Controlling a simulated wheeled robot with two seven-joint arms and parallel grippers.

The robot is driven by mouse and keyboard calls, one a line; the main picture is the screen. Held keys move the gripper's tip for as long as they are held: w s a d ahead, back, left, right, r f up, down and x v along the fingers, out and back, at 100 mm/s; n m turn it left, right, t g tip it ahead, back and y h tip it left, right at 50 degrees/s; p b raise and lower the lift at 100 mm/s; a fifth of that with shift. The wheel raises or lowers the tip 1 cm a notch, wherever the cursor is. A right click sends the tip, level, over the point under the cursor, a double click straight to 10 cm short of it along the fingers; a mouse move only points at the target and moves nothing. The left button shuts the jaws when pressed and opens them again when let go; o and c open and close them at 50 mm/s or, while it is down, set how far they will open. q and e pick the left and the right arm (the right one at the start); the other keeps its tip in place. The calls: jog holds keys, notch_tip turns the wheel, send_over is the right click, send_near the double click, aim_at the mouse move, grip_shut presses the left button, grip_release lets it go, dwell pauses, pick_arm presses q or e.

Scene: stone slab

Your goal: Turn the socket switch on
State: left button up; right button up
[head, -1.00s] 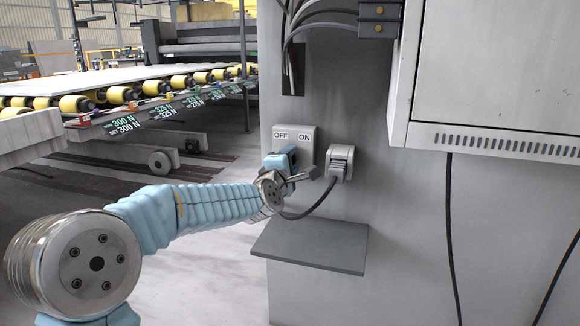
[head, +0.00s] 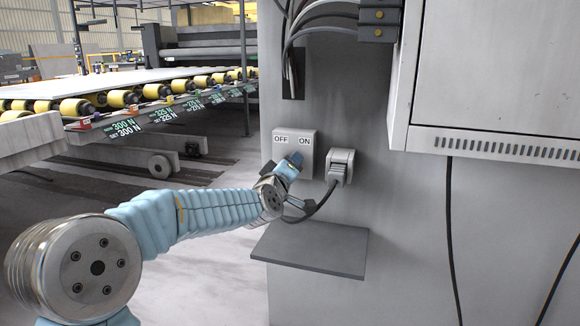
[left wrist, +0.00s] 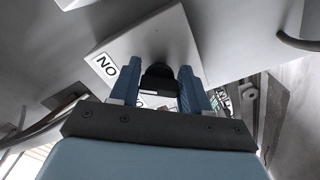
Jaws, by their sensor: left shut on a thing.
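The switch box (head: 307,150) is a light grey plate on the machine wall, marked OFF on the left and ON on the right. Its plate also shows tilted in the left wrist view (left wrist: 165,35). My left gripper (head: 292,164) is at the lower middle of the box. In the left wrist view its two blue fingers (left wrist: 158,88) stand on either side of the dark switch knob (left wrist: 158,76) and are shut on it. In the head view the gripper hides the knob, so I cannot tell which label it points to. My right gripper is not in view.
A socket with a grey plug (head: 340,167) and black cable sits just right of the box. A dark shelf (head: 311,247) juts out below. A grey cabinet (head: 495,75) overhangs at the upper right. A roller conveyor (head: 130,97) stands at the left.

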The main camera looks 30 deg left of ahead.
pick_arm(q)
jog(key=shift+f+m, duration=0.1)
jog(key=shift+m, duration=0.3)
jog(key=o, duration=1)
jog(key=shift+c, duration=0.2)
jog(key=v, duration=1.4)
jog(key=shift+a, duration=0.1)
